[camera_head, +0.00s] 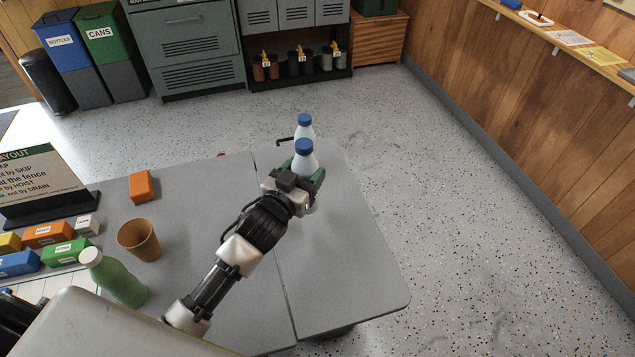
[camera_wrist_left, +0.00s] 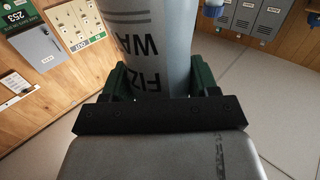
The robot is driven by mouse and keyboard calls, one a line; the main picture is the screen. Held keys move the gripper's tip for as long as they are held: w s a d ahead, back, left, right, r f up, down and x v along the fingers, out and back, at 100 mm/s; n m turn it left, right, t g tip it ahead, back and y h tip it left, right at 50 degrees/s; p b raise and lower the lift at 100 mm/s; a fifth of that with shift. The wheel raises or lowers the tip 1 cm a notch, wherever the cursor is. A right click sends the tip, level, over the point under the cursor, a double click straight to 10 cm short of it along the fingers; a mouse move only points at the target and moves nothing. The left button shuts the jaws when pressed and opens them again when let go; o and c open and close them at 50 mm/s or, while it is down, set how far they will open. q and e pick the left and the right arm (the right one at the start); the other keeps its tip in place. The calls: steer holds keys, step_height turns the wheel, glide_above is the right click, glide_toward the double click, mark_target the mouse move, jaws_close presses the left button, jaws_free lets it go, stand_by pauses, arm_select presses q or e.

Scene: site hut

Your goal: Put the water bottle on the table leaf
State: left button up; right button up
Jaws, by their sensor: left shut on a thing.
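My left gripper (camera_head: 305,179) is shut on a pale bottle with a blue cap (camera_head: 304,161), which is upright over the table leaf (camera_head: 355,265). In the left wrist view the held bottle (camera_wrist_left: 152,45) shows dark upside-down letters, partly readable as "FIZ" and "WA", and sits between the green fingers. Its base is mostly hidden by the gripper, so I cannot tell whether it touches the leaf. A second blue-capped bottle (camera_head: 304,124) stands just behind it, partly hidden. My right gripper is not in view.
Left of the seam, the main table (camera_head: 215,185) holds an orange block (camera_head: 141,185), a tan cup (camera_head: 139,240), a green bottle (camera_head: 120,281), several labelled blocks and a sign (camera_head: 40,180). The front and right of the leaf are clear.

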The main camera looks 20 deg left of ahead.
arm_select(q)
steer(key=w+d+f, duration=0.1)
steer(key=w+f, duration=0.5)
steer(key=f, duration=0.1)
steer(key=shift+f+b, duration=0.25)
steer(key=shift+b, duration=0.05)
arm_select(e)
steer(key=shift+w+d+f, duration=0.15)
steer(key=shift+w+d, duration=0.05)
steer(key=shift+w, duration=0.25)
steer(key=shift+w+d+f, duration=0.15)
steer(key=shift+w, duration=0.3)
arm_select(q)
steer(key=shift+f, duration=0.1)
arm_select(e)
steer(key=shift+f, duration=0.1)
arm_select(q)
steer(key=o, duration=1.2)
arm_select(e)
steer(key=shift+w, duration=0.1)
arm_select(q)
steer(key=s+a, duration=0.2)
steer(key=s, duration=0.9)
steer(key=shift+s, duration=0.4)
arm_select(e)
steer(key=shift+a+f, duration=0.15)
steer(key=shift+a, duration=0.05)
arm_select(q)
steer(key=shift+a, duration=0.1)
